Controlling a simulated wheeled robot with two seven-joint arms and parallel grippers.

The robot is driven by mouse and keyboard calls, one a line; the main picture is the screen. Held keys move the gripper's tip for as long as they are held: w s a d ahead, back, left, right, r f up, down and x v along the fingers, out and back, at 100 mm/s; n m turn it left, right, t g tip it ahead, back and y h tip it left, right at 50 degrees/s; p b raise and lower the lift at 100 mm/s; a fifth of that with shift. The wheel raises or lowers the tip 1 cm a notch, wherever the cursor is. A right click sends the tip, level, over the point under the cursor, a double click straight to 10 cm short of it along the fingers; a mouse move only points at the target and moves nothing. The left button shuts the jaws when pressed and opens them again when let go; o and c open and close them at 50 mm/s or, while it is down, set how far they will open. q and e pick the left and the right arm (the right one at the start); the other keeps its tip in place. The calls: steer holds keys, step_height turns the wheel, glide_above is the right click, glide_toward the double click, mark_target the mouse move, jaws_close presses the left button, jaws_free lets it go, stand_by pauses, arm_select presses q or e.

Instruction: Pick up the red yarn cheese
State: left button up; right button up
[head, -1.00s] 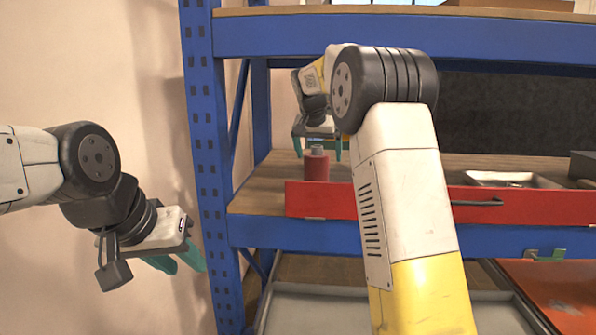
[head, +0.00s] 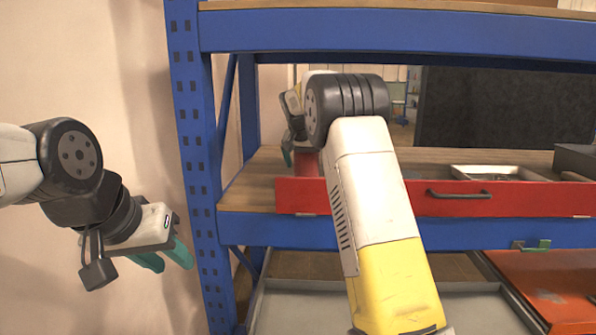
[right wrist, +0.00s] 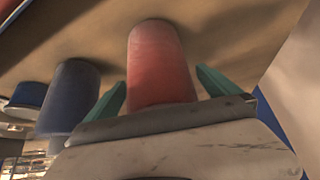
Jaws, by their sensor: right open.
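The red yarn cheese (right wrist: 160,60) is a red cylinder in the right wrist view, between the two teal fingers of my right gripper (right wrist: 161,78). The fingers are open, with a gap showing on each side of it. In the head view my right gripper (head: 287,150) is at the shelf behind the red drawer front, and the yarn cheese (head: 306,162) is mostly hidden by my right arm. My left gripper (head: 168,258) hangs left of the blue post, its teal fingers apart and nothing seen between them.
A dark blue cylinder (right wrist: 70,97) stands beside the red one in the right wrist view. The red drawer front (head: 530,199) runs along the shelf edge. A blue post (head: 190,150) stands at the left. A metal tray (head: 500,173) lies right on the wooden shelf.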

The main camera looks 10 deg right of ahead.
steer(key=shift+r, duration=0.1)
steer(key=c, duration=1.8)
steer(key=shift+o, duration=0.2)
steer(key=shift+r, duration=0.1)
